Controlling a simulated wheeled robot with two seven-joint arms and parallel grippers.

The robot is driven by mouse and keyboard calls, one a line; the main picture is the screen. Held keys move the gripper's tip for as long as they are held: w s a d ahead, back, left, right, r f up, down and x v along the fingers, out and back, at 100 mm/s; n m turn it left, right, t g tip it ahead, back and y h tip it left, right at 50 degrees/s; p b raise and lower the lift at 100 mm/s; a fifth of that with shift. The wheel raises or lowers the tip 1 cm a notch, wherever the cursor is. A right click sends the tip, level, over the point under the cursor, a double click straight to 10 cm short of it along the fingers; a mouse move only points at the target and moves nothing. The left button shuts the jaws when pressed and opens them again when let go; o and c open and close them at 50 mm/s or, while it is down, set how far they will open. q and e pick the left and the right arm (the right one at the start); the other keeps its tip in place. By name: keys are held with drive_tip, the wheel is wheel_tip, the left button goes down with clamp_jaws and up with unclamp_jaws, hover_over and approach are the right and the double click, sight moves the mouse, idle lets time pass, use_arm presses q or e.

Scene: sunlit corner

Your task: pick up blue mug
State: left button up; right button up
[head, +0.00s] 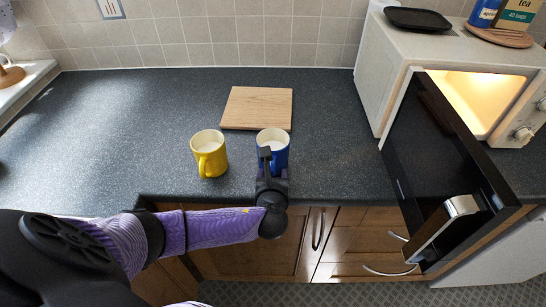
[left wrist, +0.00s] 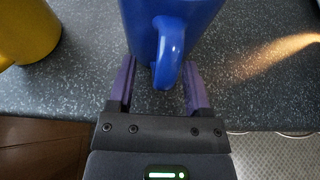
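The blue mug (head: 274,146) stands upright on the dark countertop, with a pale inside. In the left wrist view the blue mug (left wrist: 172,30) is straight ahead, its handle pointing toward me. My left gripper (head: 268,160) is at the near side of the mug. In the left wrist view the left gripper (left wrist: 160,88) is open, with one purple finger on each side of the handle. A gap shows between the handle and each finger. The mug's top is cut off in that view. My right gripper is not in view.
A yellow mug (head: 209,153) stands just left of the blue one; it also shows in the left wrist view (left wrist: 22,32). A wooden board (head: 257,107) lies behind. A microwave (head: 400,50) with its door (head: 440,150) open is at right. The left countertop is clear.

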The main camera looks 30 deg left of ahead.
use_arm(q)
clamp_jaws()
idle(1.2)
